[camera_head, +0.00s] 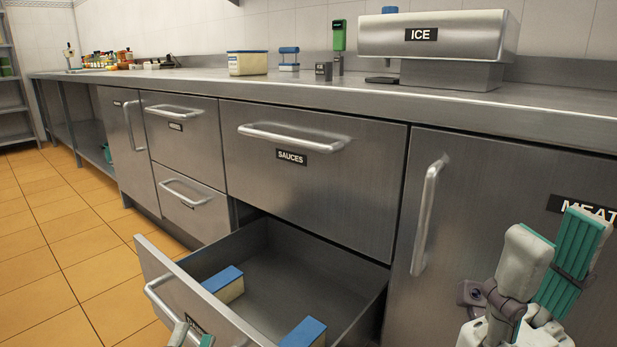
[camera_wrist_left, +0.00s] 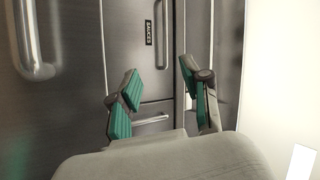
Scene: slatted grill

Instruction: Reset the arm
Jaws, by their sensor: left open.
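My left gripper (camera_head: 192,337) shows only its fingertips at the bottom edge of the head view, by the front of the pulled-out lower drawer (camera_head: 172,283). In the left wrist view my left gripper (camera_wrist_left: 158,85) has its two teal-padded fingers apart with nothing between them. My right gripper (camera_head: 550,262) is at the lower right of the head view, in front of the MEAT door (camera_head: 500,180). Its fingers look spread and empty. The rest of both arms is mostly out of view.
Two blue-topped boxes (camera_head: 224,284) (camera_head: 303,333) lie in the open drawer, which juts into the floor space. The SAUCES drawer (camera_head: 310,185) above is closed. The tiled floor (camera_head: 60,250) is clear at left.

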